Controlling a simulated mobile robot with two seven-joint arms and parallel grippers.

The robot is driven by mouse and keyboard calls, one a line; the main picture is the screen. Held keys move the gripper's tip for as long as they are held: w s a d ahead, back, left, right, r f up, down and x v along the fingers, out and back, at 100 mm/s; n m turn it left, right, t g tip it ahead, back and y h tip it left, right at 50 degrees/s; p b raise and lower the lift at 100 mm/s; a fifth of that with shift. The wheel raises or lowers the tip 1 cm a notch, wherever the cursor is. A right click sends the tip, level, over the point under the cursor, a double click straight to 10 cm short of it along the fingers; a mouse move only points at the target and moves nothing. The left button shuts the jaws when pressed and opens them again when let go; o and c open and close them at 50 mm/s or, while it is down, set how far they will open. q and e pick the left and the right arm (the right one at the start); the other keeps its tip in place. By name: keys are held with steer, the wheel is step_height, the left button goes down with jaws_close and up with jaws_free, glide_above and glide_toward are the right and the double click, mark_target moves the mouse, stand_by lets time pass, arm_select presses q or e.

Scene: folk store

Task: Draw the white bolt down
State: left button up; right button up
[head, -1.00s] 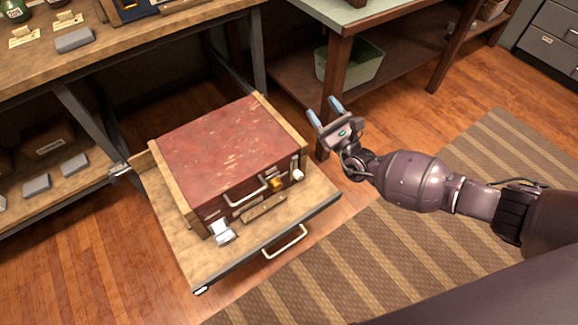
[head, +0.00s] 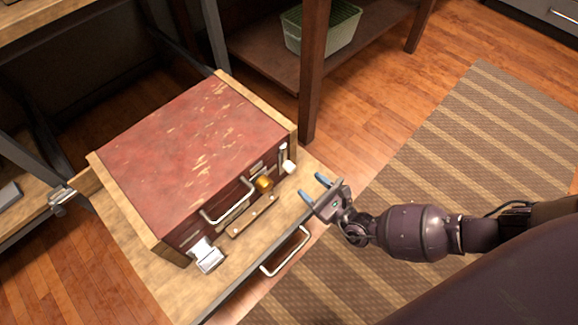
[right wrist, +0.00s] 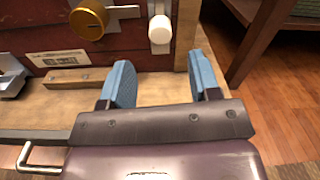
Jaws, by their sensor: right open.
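The white bolt (head: 288,166) is a short white knob on a pale upright slide at the right end of the red box's front. It also shows in the right wrist view (right wrist: 160,34), hanging beyond the fingers, its slide rising above it. My left gripper is not in view.
The box front also carries a brass knob (head: 264,184), a white handle (head: 227,203) and a metal latch (head: 207,255). The drawer's own handle (head: 286,252) sticks out in front. A dark table leg (head: 313,75) stands behind on the right. Open floor and a striped rug (head: 455,150) lie right.

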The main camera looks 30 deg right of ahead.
mark_target(293, 170)
steer(key=x, duration=0.8)
steer(key=shift+w+b, duration=0.3)
steer(key=shift+b, duration=0.1)
